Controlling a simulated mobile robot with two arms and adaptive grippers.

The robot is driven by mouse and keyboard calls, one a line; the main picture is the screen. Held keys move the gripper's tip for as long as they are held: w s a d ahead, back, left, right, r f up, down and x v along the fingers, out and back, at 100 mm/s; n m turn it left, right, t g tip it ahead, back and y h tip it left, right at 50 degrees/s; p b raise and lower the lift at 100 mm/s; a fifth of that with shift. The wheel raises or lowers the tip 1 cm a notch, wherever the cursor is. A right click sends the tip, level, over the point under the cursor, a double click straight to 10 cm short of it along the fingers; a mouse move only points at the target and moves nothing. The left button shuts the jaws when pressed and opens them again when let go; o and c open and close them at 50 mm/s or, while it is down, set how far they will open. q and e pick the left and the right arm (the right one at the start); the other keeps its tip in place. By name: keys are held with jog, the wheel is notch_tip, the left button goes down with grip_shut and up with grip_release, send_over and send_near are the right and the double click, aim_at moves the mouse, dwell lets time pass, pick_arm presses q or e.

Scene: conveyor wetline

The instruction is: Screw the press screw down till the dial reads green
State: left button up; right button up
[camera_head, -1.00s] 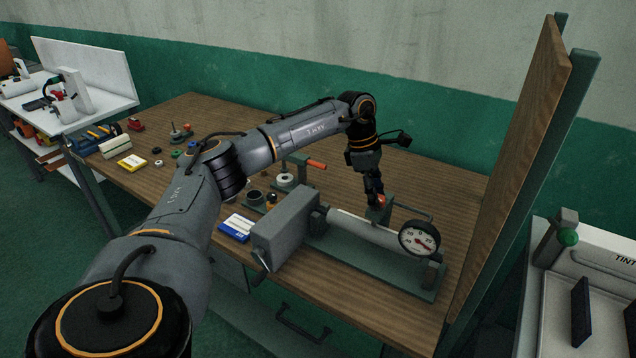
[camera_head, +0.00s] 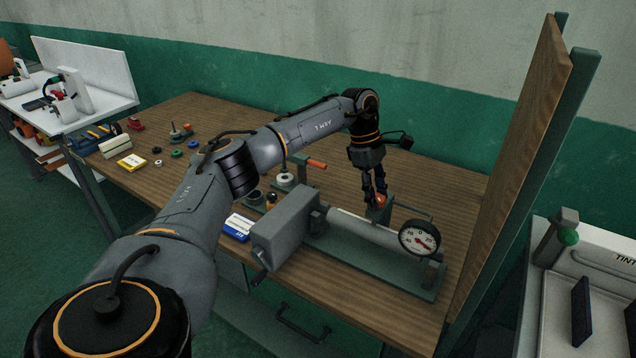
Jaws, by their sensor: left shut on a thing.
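My left gripper (camera_head: 376,198) points down over the bench, shut on a small orange-red knob (camera_head: 381,200) on the dial fixture. The knob looks like the head of the press screw, but the fingers partly cover it. The round white dial (camera_head: 419,239) with a black rim stands at the fixture's right end, facing me. Its needle and red marking are too small to read surely, and no green shows clearly. A light grey cylinder (camera_head: 365,230) lies along the fixture behind the dial. My right gripper is not in view.
A grey block (camera_head: 281,237) forms the fixture's left end. A lever with an orange handle (camera_head: 316,164) stands behind it. A blue-white box (camera_head: 237,227) lies left of it. A wooden panel (camera_head: 515,170) rises at the bench's right end. Small parts lie at the bench's left.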

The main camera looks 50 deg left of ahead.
pick_arm(q)
jog(key=shift+m+g, duration=0.5)
jog(key=shift+m, duration=1.3)
jog(key=shift+w+m+b, duration=0.1)
jog(key=shift+m+b, duration=0.2)
jog(key=shift+m, duration=0.3)
jog(key=m+g, duration=0.1)
jog(key=m, duration=0.2)
jog(key=shift+w+b, duration=0.1)
jog(key=shift+b, duration=0.2)
jog(key=shift+m, duration=0.3)
jog(key=shift+y, duration=0.3)
